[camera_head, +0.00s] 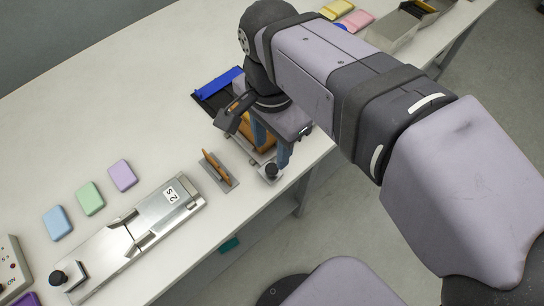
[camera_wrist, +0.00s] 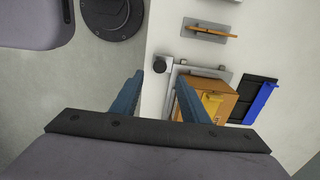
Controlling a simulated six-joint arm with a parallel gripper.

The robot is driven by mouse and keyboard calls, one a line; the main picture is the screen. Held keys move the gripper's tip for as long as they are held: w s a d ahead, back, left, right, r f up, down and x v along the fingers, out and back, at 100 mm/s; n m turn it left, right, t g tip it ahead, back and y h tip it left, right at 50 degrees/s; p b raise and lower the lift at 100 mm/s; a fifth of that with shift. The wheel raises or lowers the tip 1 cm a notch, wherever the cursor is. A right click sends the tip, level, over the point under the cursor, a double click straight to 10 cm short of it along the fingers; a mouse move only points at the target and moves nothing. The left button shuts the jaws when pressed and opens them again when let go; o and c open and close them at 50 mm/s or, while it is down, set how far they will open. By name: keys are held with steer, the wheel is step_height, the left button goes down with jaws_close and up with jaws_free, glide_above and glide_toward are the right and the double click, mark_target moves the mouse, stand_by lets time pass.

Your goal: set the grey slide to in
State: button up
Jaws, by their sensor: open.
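My gripper (camera_head: 272,148) is open, with its two blue fingers apart and nothing seen between them. In the wrist view my gripper (camera_wrist: 158,88) reaches toward the table's front edge. A small grey slide plate with a black round knob (camera_head: 271,171) lies just beyond the fingertips at that edge. The knob also shows in the wrist view (camera_wrist: 159,64), ahead of the gap between the fingers and apart from them. Beside it is a grey metal frame (camera_wrist: 180,72) with an orange block (camera_wrist: 212,92). My arm and fingers hide part of this fixture.
A long metal fixture labelled 2S (camera_head: 130,235), with another black knob (camera_head: 58,277), lies at the left. An orange upright plate on a grey base (camera_head: 218,170) stands between. A black tray with a blue bar (camera_head: 217,84) is behind. Blue, green and purple blocks (camera_head: 90,198) lie left.

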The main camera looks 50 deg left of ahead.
mark_target(272, 168)
steer(key=shift+f, duration=3.6)
jaws_close()
